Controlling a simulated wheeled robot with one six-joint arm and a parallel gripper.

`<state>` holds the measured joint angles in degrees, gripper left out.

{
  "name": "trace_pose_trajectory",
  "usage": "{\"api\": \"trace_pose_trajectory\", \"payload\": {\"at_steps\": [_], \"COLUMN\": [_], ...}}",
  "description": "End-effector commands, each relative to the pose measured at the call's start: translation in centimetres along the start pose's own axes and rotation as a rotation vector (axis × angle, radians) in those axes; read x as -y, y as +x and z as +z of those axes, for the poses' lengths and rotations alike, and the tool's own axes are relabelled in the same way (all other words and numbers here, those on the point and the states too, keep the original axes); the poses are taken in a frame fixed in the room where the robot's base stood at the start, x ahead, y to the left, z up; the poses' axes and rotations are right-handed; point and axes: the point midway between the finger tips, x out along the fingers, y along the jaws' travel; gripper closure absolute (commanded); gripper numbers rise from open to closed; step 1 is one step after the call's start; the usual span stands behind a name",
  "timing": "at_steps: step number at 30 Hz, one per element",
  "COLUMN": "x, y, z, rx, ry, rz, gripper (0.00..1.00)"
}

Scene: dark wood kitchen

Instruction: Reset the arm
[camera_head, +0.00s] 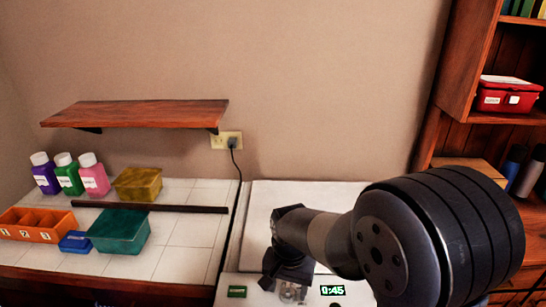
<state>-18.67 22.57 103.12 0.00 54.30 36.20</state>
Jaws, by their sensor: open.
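My arm reaches in from the right of the head view, with a large dark joint in front and a slimmer link going left. My gripper (288,292) hangs at the end of the arm, pointing down, low in the middle of the picture. It is over the front part of a white appliance (262,205) with a green display reading 0:45. The fingers are small and partly cut off near the bottom edge. The gripper is open, and I see nothing held in it.
Left, a tiled counter holds several bottles (68,176), a yellow box (138,184), a dark bar (150,207), a teal container (119,232), a small blue box (75,241) and an orange compartment tray (38,222). A wooden shelf (135,113) hangs above. A bookcase (452,75) stands right.

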Motion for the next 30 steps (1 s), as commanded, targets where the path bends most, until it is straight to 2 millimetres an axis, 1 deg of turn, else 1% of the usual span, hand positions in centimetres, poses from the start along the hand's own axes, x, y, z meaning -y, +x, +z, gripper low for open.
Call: {"api": "trace_pose_trajectory", "payload": {"at_steps": [6,12,24,30], "x": [0.0,-0.01,-0.05,-0.71], "y": [0.0,0.0,0.0,0.08], "z": [0.0,0.01,0.04,0.48], "rx": [0.0,0.0,0.0,0.004], "ry": [0.134,0.189,0.194,0.189], "rz": [0.0,0.0,0.0,0.001], "gripper": [0.44,0.44,0.44,0.44]}}
